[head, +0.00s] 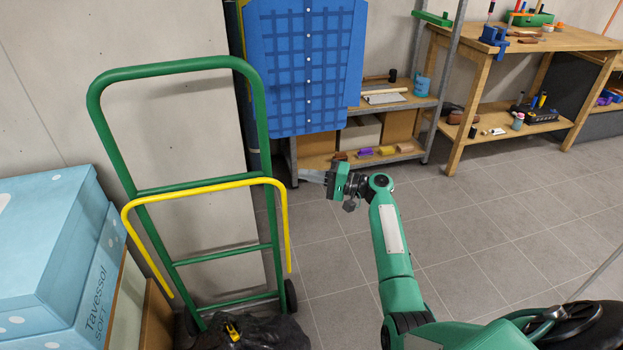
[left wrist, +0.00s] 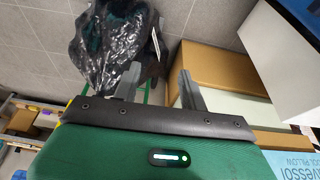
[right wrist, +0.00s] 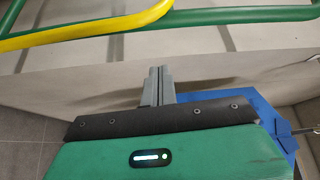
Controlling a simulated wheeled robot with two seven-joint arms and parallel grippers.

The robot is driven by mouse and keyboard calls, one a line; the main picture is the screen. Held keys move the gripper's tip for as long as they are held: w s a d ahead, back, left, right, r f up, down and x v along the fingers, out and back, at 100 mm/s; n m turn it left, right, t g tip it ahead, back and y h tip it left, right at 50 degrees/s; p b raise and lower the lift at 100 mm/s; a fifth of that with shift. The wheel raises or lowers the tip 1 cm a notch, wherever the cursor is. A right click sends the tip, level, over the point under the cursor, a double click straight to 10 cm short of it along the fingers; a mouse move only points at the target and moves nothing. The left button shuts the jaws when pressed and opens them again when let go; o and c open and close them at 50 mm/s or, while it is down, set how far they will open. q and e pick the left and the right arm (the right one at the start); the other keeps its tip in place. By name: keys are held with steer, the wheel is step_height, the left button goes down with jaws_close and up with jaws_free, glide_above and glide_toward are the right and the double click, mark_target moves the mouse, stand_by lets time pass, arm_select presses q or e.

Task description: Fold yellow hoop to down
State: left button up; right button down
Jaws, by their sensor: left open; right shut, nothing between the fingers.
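The yellow hoop (head: 205,188) is on a green hand truck (head: 180,66) that leans upright at the wall in the head view. Its top bar crosses the green frame at mid height, and its two legs hang down on either side. My right gripper (head: 314,177) is shut and empty, just right of the hoop's right corner, apart from it as far as I can tell. In the right wrist view the hoop (right wrist: 110,24) shows beyond the shut fingers (right wrist: 158,82). My left gripper (left wrist: 158,80) is open and empty; it is outside the head view.
Blue boxes (head: 45,250) stand left of the hand truck. A black plastic bag (head: 262,332) lies at its foot and shows in the left wrist view (left wrist: 112,45). A shelf (head: 385,104) and workbench (head: 545,40) stand behind. The tiled floor (head: 480,220) at right is clear.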

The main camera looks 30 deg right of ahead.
arm_select(q)
steer(key=x, duration=0.1)
steer(key=p+x, duration=0.1)
steer(key=shift+s+f, duration=0.15)
steer(key=shift+f, duration=0.3)
arm_select(e)
steer(key=a, duration=0.5)
steer(key=shift+w+a+f, duration=0.1)
steer(key=shift+a+f, duration=0.05)
steer(key=shift+a, duration=0.25)
steer(key=shift+s, duration=0.2)
